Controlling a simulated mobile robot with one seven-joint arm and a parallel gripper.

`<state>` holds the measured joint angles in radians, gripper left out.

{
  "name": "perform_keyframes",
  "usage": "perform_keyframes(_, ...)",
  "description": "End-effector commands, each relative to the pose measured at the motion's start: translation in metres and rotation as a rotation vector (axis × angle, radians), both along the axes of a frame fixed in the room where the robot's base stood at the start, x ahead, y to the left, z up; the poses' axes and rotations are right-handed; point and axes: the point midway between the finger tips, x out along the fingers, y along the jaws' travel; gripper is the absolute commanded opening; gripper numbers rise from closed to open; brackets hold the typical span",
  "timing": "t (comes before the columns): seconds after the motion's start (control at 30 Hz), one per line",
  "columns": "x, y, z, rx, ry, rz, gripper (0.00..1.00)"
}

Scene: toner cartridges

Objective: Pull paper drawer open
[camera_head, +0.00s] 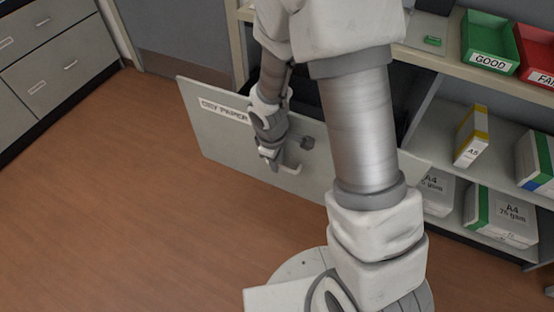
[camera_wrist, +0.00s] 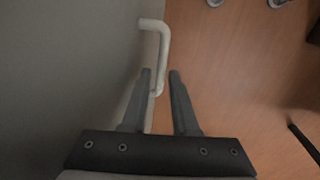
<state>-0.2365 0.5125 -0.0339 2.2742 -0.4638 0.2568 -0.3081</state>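The paper drawer's grey front (camera_head: 222,133) carries a label that seems to read "COPY PAPER", partly covered by my gripper. The front stands out from the shelf unit, with a dark space behind it, so the drawer looks at least partly open. In the wrist view, the handle (camera_wrist: 165,45) runs down from the fingertips' far side to between the fingers of my gripper (camera_wrist: 160,72). The fingers are apart, with floor showing between the handle and the right finger. Contact with the left finger cannot be told.
The shelf unit (camera_head: 450,68) at the right holds a green GOOD bin (camera_head: 487,40), a red bin (camera_head: 535,48) and paper packs (camera_head: 502,215). Grey cabinets (camera_head: 62,60) stand at the upper left. The wooden floor (camera_head: 120,200) before the drawer is clear.

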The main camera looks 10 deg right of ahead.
Motion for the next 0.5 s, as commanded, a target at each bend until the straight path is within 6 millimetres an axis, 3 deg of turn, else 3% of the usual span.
perform_keyframes(0.23,-0.002,0.001,0.014,0.000,-0.001,-0.001,0.27)
perform_keyframes(0.5,-0.009,0.007,0.076,0.002,-0.005,-0.001,0.27)
